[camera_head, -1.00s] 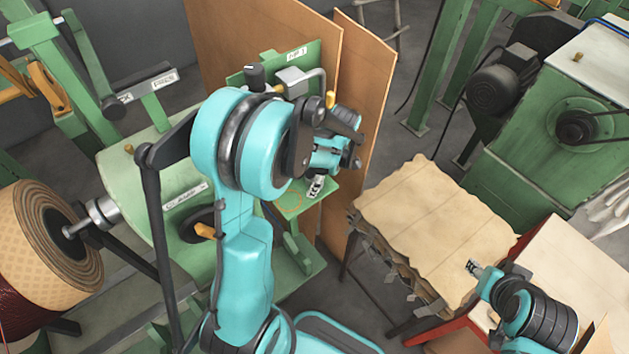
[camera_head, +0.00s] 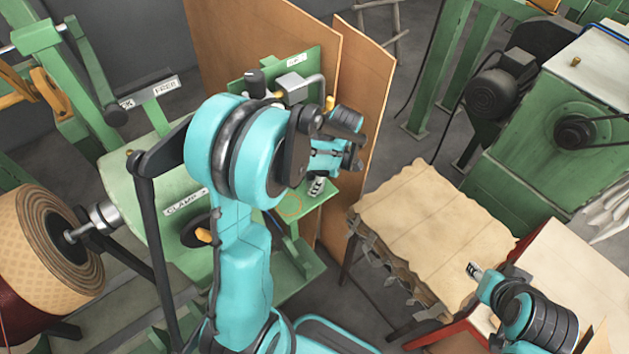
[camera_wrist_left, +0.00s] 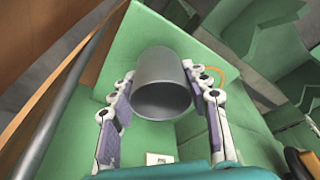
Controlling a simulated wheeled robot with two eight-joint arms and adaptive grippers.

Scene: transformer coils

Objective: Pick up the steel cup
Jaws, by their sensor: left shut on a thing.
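The steel cup (camera_wrist_left: 162,82) is a plain grey cylinder seen in the left wrist view, between the two fingers of my left gripper (camera_wrist_left: 160,110). The fingers press on its sides, so this gripper is shut on it. In the head view my left gripper (camera_head: 317,187) is over the green shelf (camera_head: 322,197), and I cannot make out the cup there. My right gripper (camera_head: 473,269) is at the lower right, near the edge of the tan sheets. Its fingers are too small to judge.
An orange ring mark (camera_head: 291,207) is on the green shelf. A brown board (camera_head: 365,110) stands right behind the shelf. A stack of tan sheets (camera_head: 425,225) lies to the right. A green machine (camera_head: 530,150) is at the far right, and a wound coil (camera_head: 55,240) is at the left.

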